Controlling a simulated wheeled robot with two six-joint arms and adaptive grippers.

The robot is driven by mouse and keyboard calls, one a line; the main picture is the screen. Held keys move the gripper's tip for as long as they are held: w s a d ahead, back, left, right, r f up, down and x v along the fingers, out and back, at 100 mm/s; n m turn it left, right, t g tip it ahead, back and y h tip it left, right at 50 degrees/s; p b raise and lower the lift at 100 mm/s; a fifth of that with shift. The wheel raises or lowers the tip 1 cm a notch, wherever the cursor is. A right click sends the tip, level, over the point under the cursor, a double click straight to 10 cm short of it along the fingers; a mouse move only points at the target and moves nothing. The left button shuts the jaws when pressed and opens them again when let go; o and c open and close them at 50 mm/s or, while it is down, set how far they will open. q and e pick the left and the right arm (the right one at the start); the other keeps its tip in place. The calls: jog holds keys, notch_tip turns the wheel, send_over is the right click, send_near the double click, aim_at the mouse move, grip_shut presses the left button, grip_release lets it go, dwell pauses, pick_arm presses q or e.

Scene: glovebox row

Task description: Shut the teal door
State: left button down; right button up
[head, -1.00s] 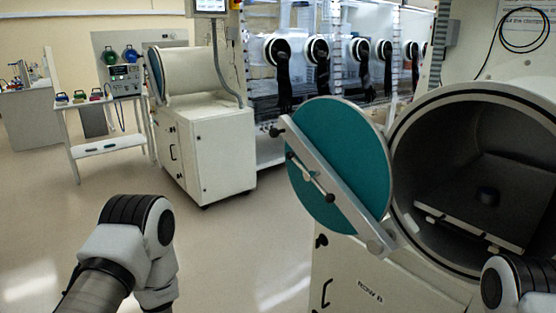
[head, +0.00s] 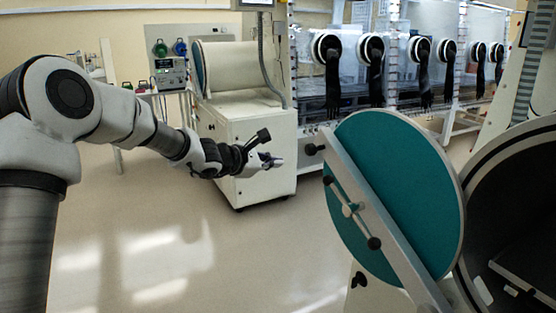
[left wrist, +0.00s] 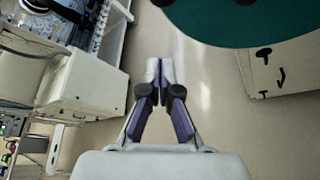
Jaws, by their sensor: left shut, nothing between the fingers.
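The teal door (head: 404,185) is a round disc with a pale diagonal bar and black-knobbed handle across it. It stands swung open to the left of the round chamber opening (head: 520,215), whose dark inside shows. My left gripper (head: 279,161) is to the left of the door, apart from it, with its fingers shut and empty. In the left wrist view the shut fingertips (left wrist: 160,66) point over bare floor, and the teal door (left wrist: 240,18) fills part of the upper right. My right gripper is out of view.
A white cabinet with a cylindrical chamber (head: 243,75) stands behind my left gripper. A row of glovebox windows with black gloves (head: 375,75) runs along the back. The floor (head: 190,240) left of the door is clear.

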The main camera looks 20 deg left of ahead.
pick_arm(q)
jog(key=w+d+p, duration=0.3)
jog(key=w+d, duration=0.1)
jog(key=w, duration=0.1)
jog(key=shift+w+d+p, duration=0.35)
